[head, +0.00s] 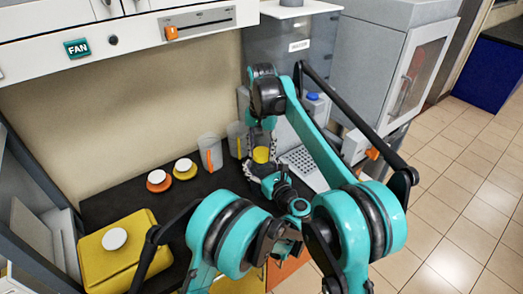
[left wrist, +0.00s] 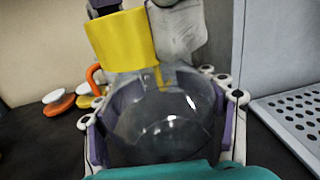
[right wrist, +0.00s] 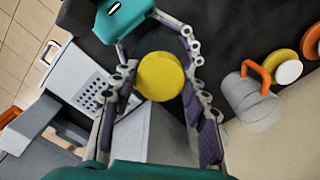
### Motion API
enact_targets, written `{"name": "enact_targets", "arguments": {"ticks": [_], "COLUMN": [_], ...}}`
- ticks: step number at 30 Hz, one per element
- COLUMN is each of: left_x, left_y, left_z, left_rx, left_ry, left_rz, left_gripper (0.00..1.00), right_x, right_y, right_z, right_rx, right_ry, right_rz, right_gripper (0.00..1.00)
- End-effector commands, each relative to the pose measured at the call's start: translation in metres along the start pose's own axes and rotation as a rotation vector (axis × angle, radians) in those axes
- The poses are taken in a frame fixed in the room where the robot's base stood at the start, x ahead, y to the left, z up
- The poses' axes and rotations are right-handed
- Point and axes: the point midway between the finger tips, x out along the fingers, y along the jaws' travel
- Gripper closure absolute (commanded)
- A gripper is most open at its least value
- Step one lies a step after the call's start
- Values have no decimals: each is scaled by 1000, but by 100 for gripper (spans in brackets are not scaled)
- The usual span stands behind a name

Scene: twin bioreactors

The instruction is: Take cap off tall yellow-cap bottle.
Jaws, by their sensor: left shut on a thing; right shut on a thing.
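The yellow cap (head: 261,154) is between the fingertips of my right gripper (head: 262,135), which is shut on it from above. The right wrist view shows the round cap (right wrist: 160,76) held between both fingers. The clear bottle (left wrist: 160,125) stands between the fingers of my left gripper (head: 268,181), which is shut around its body. In the left wrist view the cap (left wrist: 121,39) looks tilted and shifted left over the bottle's top. I cannot tell whether cap and neck still touch.
Two grey mugs (head: 209,151) (head: 237,139) stand close behind. A perforated white rack (head: 302,163) is close at right. The black counter's middle is clear.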

Motion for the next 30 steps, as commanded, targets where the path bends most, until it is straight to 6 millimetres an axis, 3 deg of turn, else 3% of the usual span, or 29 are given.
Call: {"name": "enact_targets", "arguments": {"ticks": [6, 12, 30], "left_x": [0, 0, 0], "left_y": [0, 0, 0], "left_z": [0, 0, 0], "left_rx": [0, 0, 0], "left_ry": [0, 0, 0], "left_rz": [0, 0, 0], "left_gripper": [100, 100, 100], "right_x": [0, 0, 0], "right_y": [0, 0, 0], "right_z": [0, 0, 0], "right_rx": [-514, -848, -880], "right_ry": [0, 1, 1], "right_rz": [0, 0, 0], "right_gripper": [90, 90, 90]}}
